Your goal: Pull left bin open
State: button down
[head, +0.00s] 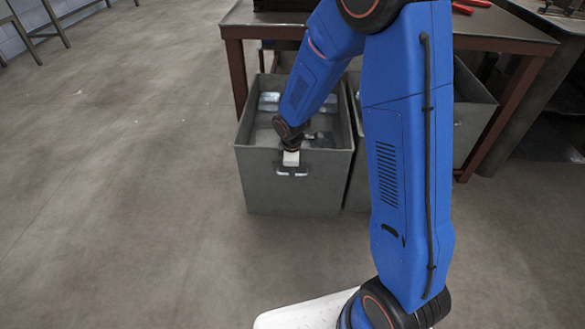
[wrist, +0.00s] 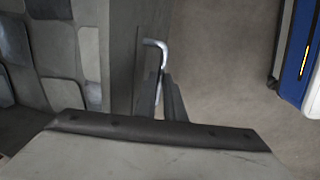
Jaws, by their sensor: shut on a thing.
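The left bin (head: 262,187) is a grey open-topped box on the floor. It stands partly out from under the workbench, with shiny pieces inside. A metal bar handle (head: 283,174) is on its front wall. My gripper (head: 291,165) is at this handle, in front of the bin wall. In the wrist view, my gripper (wrist: 165,100) has its dark fingers shut on the light metal handle (wrist: 155,43), beside the bin's wall (wrist: 121,60). The fingers hide part of the handle.
A second grey bin (head: 470,125) stands to the right, partly hidden by my arm. The workbench (head: 270,22) stands above both bins, with red-handled tools (head: 472,5) on top. The floor (head: 130,180) to the left and in front of the left bin is clear.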

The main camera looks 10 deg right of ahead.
jog(key=c, duration=1.8)
grip_release()
jog(key=shift+c, duration=0.2)
jog(key=s+a+r, duration=0.1)
jog(key=s+r, duration=0.2)
jog(key=r, duration=1.4)
